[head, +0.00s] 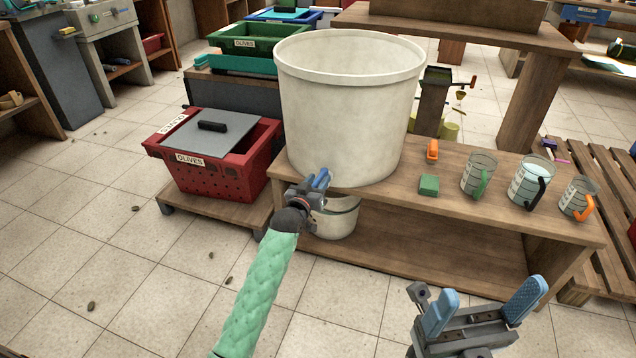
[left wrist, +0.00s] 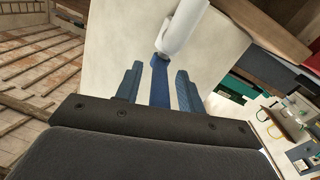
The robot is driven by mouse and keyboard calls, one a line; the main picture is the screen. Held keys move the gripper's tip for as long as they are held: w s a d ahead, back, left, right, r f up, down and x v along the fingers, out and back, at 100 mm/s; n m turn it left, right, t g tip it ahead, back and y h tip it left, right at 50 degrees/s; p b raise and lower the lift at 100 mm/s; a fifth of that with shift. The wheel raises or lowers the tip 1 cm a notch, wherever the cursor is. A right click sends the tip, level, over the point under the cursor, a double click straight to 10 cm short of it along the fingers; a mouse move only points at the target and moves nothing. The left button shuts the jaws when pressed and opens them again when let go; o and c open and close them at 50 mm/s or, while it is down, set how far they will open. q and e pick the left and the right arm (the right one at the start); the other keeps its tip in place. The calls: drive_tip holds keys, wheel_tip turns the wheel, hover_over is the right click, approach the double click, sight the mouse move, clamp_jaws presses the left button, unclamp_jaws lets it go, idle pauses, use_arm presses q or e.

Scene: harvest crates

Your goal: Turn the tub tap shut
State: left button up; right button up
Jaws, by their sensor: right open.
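The large off-white tub (head: 345,110) stands on the wooden bench. Its tap is largely hidden by my left gripper in the head view. In the left wrist view a white tap body (left wrist: 182,28) stands out from the tub wall, with a blue lever (left wrist: 160,85) reaching between my left fingers. My left gripper (head: 319,180) is at the tub's lower front, its fingers on either side of the lever, with narrow gaps visible. A pale bucket (head: 337,220) stands below the tap, partly hidden by the gripper. My right gripper (head: 482,306) is open and empty at the lower right.
On the wooden bench (head: 400,200), right of the tub, are an orange clip-like item (head: 432,150), a green block (head: 429,185) and three measuring jugs (head: 529,182). A red olive crate (head: 215,165) with a grey lid is to the left. The front floor is mostly clear.

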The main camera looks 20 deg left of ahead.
use_arm(q)
drive_tip(key=shift+w, duration=0.25)
clamp_jaws()
drive_tip(key=shift+a, duration=0.1)
